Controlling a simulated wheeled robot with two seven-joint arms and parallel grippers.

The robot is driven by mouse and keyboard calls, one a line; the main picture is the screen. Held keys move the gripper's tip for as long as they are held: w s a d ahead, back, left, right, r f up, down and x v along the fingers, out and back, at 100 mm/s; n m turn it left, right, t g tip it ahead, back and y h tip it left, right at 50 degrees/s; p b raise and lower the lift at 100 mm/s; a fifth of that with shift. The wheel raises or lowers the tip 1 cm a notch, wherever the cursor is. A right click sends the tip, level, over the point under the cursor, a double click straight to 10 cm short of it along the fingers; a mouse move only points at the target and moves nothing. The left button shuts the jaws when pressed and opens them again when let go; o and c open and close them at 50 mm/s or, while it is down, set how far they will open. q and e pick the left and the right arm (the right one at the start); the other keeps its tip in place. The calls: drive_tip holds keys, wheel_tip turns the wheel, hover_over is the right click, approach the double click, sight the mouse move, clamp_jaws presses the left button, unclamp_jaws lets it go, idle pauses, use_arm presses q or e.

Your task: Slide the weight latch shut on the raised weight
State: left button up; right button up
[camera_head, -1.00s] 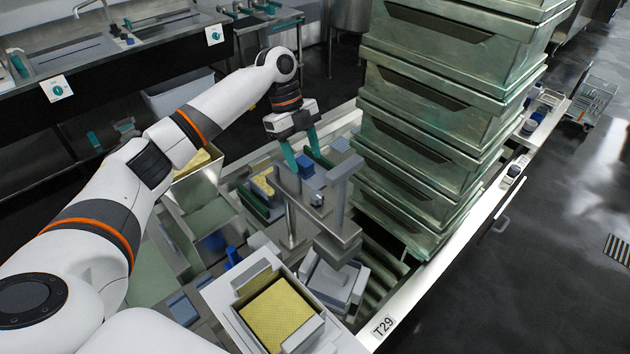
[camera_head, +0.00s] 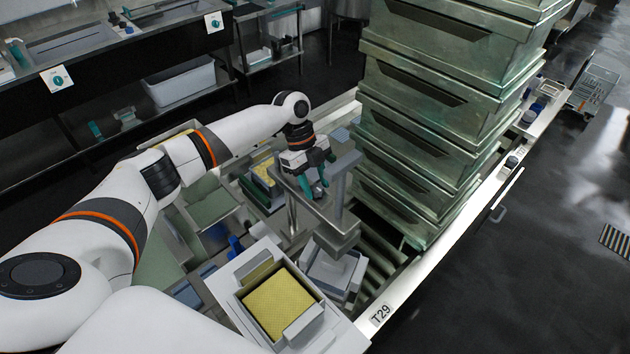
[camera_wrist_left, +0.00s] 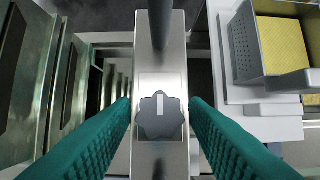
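The press (camera_head: 337,222) stands mid-table, a grey metal frame with posts and a flat top beam. In the left wrist view, the beam (camera_wrist_left: 160,75) runs up the middle and carries a dark grey scalloped knob (camera_wrist_left: 160,115) with a white line along its length. I cannot tell whether this knob is the weight latch. A grey block at the beam's near end (camera_head: 338,241) hangs above a grey mould (camera_head: 330,272), with the gap partly hidden. My left gripper (camera_head: 315,188) is over the beam, fingers apart on either side of the knob, with nothing visibly gripped. My right gripper is out of view.
A tall stack of green metal bins (camera_head: 430,120) stands close right of the press. A box holding a yellow textured block (camera_head: 277,305) is in front. Trays and a yellow-topped mould (camera_head: 264,168) lie left of the press.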

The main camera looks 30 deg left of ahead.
use_arm(q)
clamp_jaws()
drive_tip(key=shift+s+d+r+p, duration=0.1)
drive_tip(key=shift+s+d+p, duration=0.2)
drive_tip(key=shift+d, duration=0.3)
drive_tip(key=shift+s+d+p, duration=0.15)
drive_tip(key=shift+d+p, duration=0.2)
drive_tip(key=shift+d, duration=0.45)
drive_tip(key=shift+o, duration=1.8)
unclamp_jaws()
drive_tip(key=shift+d, duration=0.1)
